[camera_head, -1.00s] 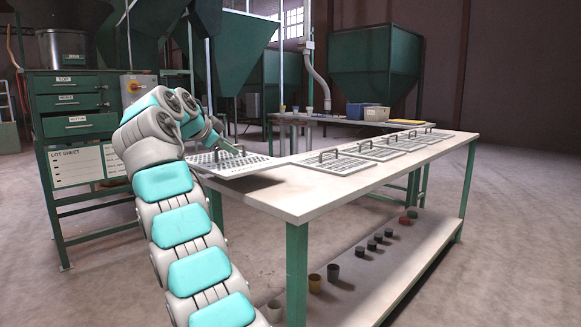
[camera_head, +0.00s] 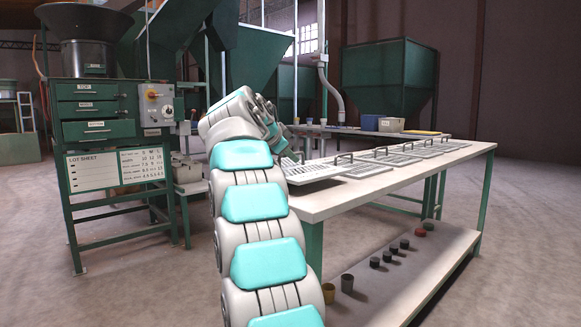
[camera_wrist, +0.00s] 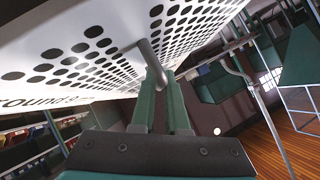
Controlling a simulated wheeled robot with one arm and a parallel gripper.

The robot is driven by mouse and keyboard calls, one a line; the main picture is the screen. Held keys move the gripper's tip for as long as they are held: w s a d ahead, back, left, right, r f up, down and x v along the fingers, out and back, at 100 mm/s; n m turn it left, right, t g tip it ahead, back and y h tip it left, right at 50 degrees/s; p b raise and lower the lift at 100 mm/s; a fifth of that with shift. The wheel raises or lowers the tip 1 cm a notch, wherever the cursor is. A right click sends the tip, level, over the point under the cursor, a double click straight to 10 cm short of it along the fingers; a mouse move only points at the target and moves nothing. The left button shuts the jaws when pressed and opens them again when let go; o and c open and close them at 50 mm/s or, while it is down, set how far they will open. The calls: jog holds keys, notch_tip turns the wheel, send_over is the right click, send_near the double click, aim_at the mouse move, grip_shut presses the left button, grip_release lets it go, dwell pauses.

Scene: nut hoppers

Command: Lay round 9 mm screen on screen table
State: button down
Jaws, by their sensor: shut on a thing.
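My gripper (camera_wrist: 163,88) is shut on the bar handle (camera_wrist: 148,60) of a pale metal screen (camera_wrist: 22,48) with round holes. Its label is partly cut off in the wrist view; "round" and part of a character can be read. In the head view the held screen (camera_head: 314,170) is over the near left end of a long white-topped table (camera_head: 340,200), partly hidden behind my arm. I cannot tell whether it touches the table. My gripper (camera_head: 290,155) is mostly hidden there too. No label marks the screen table.
Several handled screens (camera_head: 412,150) lie in a row along the table. Small cups (camera_head: 347,283) stand on its lower shelf. At left is a green cabinet (camera_head: 97,107) with top, middle and bottom drawers, a control box (camera_head: 158,103) and a lot sheet (camera_head: 115,168). Open floor lies in front of the cabinet.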

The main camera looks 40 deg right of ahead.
jog(key=shift+f, duration=1.35)
jog(key=shift+b, duration=0.35)
jog(key=c, duration=0.9)
grip_release()
jog(key=v, duration=1.2)
